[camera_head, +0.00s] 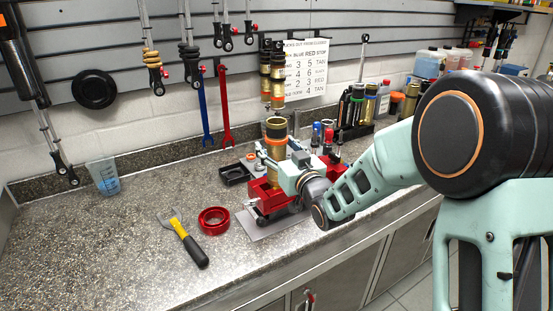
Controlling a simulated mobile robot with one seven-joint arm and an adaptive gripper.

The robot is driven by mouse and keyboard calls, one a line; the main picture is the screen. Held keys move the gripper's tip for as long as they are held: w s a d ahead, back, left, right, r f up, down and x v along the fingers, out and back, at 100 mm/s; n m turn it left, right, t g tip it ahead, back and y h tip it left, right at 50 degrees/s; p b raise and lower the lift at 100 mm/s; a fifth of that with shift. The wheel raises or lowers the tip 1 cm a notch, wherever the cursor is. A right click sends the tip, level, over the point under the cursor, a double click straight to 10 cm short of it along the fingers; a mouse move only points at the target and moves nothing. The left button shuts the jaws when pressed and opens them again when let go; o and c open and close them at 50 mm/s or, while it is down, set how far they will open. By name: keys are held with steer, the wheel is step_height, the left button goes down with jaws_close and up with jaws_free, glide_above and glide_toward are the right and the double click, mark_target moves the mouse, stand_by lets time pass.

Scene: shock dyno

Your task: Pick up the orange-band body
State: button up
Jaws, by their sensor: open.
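The orange-band body (276,133) is a gold cylinder with an orange band near its dark top. It stands upright at the red vise (262,193) on the bench. My gripper (262,160) reaches in from the right, low beside the body, with its jaws open. My wrist hides part of the vise and the gripper is small in view. I cannot tell whether a finger touches the body.
A red ring (214,221) and a yellow-black wrench (184,238) lie on the bench at left. A black tray (235,174) sits behind the vise. Bottles and tools (357,105) stand at back right. Shocks (265,75) hang above. The front left bench is clear.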

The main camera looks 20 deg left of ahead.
jaws_close()
stand_by(0.4)
steer(key=shift+r, duration=0.1)
